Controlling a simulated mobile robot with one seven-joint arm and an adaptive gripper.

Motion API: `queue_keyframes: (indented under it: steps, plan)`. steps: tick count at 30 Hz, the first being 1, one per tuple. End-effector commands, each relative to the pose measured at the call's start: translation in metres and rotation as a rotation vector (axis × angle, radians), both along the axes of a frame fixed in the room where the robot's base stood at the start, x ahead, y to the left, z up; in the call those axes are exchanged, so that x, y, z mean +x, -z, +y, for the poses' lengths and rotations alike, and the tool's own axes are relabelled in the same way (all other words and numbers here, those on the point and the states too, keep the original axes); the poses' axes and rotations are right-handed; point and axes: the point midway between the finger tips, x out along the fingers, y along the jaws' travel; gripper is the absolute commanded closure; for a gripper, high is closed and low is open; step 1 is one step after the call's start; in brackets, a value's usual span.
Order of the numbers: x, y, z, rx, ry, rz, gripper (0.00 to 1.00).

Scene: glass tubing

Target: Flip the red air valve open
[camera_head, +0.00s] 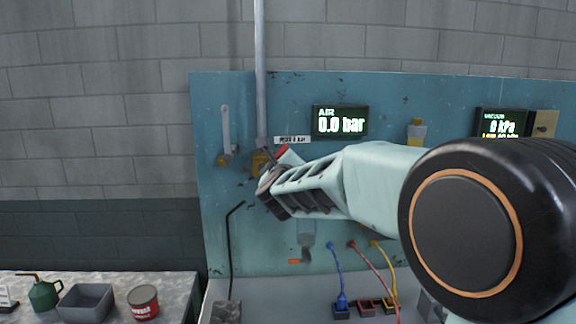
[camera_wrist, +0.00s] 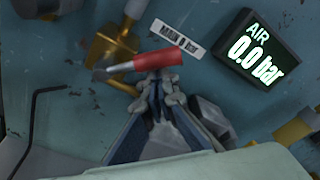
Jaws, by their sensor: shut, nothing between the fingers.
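The red valve lever (camera_wrist: 145,63) lies nearly horizontal in the wrist view, with its bare metal end over the brass valve body (camera_wrist: 112,42). In the head view only a bit of the red lever (camera_head: 282,150) shows above my gripper, beside the brass valve (camera_head: 259,158) at the foot of a vertical pipe. My gripper (camera_wrist: 160,84) is shut and empty, with its fingertips at the lower edge of the red grip near its outer end. I cannot tell whether they touch it. The AIR display (camera_head: 340,121) reads 0.0 bar; it also shows in the wrist view (camera_wrist: 258,50).
A blue panel (camera_head: 220,240) carries another grey lever (camera_head: 227,130) at left and a vacuum display (camera_head: 501,123) at right. A bent black rod (camera_head: 230,250) and blue, red and yellow hoses are below. A bin (camera_head: 87,303) and red can (camera_head: 143,302) stand lower left.

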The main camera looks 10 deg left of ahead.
Motion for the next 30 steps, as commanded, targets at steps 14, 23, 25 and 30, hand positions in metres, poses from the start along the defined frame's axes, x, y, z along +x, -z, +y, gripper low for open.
queue_keyframes:
  steps: [14,23,25,30]
  plan:
    - [-0.005,-0.024,0.02,-0.433,-0.002,-0.113,1.0]
    - [-0.008,-0.031,0.033,-0.634,-0.002,-0.165,1.0]
    - [-0.009,-0.032,0.034,-0.65,0.0,-0.169,1.0]
    - [-0.01,-0.033,0.038,-0.655,0.0,-0.169,1.0]
